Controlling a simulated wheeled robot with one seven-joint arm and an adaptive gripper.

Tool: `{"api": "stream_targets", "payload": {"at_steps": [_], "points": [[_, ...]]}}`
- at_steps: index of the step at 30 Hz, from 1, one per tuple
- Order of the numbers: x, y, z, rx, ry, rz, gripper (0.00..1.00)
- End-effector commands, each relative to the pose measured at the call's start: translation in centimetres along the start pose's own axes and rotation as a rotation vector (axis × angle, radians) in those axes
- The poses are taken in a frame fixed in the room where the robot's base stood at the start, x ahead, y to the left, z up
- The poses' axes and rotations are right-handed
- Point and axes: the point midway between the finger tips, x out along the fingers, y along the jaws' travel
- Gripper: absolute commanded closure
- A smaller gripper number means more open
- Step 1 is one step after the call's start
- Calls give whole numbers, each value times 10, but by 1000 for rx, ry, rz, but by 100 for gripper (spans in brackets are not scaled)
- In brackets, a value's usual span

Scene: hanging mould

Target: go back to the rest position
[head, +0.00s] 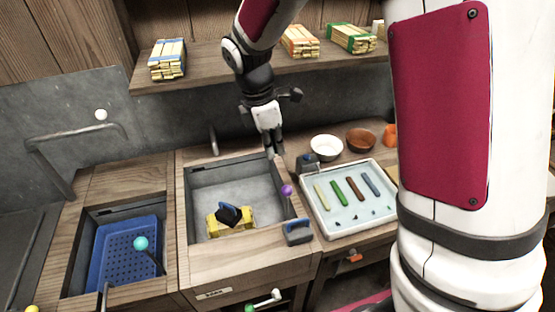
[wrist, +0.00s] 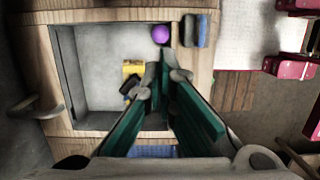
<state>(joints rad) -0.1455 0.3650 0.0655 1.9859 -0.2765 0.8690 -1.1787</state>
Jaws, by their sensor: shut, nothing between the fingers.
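My gripper (head: 275,150) hangs, fingers down, over the back right edge of the open basin (head: 185,215) in the head view. Its fingers are shut and empty.
A white tray (head: 345,227) with several coloured bars lies to the right. White (head: 326,147) and brown (head: 361,140) bowls stand behind it. A blue perforated bin (head: 110,278) is at left. A shelf (head: 215,71) with bundled sticks runs behind my arm. A tap (head: 213,140) stands behind the basin.

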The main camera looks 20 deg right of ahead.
Motion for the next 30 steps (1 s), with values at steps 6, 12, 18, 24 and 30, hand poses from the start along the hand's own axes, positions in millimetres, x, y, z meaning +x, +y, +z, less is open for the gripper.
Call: {"api": "stream_targets", "payload": {"at_steps": [6, 12, 18, 24, 30], "points": [[-8, 0, 0, 1, 0, 0, 100], [-31, -11, 11, 110, 17, 35, 100], [-83, -49, 36, 430, 82, 116, 100], [-123, -97, 57, 774, 181, 185, 100], [-148, -148, 70, 1107, 309, 235, 100]]}}
